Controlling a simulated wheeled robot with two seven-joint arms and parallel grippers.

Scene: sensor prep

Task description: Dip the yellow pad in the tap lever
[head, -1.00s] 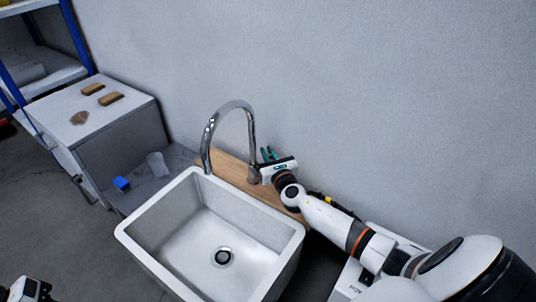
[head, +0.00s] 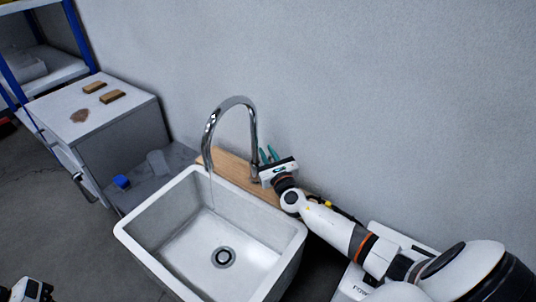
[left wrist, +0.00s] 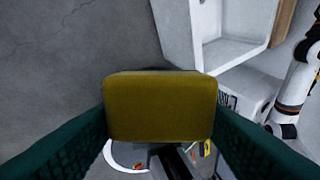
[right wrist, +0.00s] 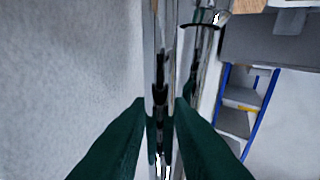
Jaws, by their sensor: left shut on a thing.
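The yellow pad (left wrist: 160,106) fills the middle of the left wrist view. My left gripper (left wrist: 160,125) is shut on it, a finger at each side. In the head view only part of my left wrist shows at the bottom left corner; the pad is out of that view. My right gripper (head: 267,156) is beside the base of the chrome tap (head: 231,104), behind the sink. The tap lever cannot be made out clearly there. A thin stream of water (head: 212,194) runs from the spout.
The white sink (head: 180,215) has a round drain (head: 223,257). A wooden board (head: 232,168) lies behind it. A cabinet (head: 125,127) with sponges on top stands at the left, with a blue block (head: 121,182) and a clear cup (head: 157,163) nearby.

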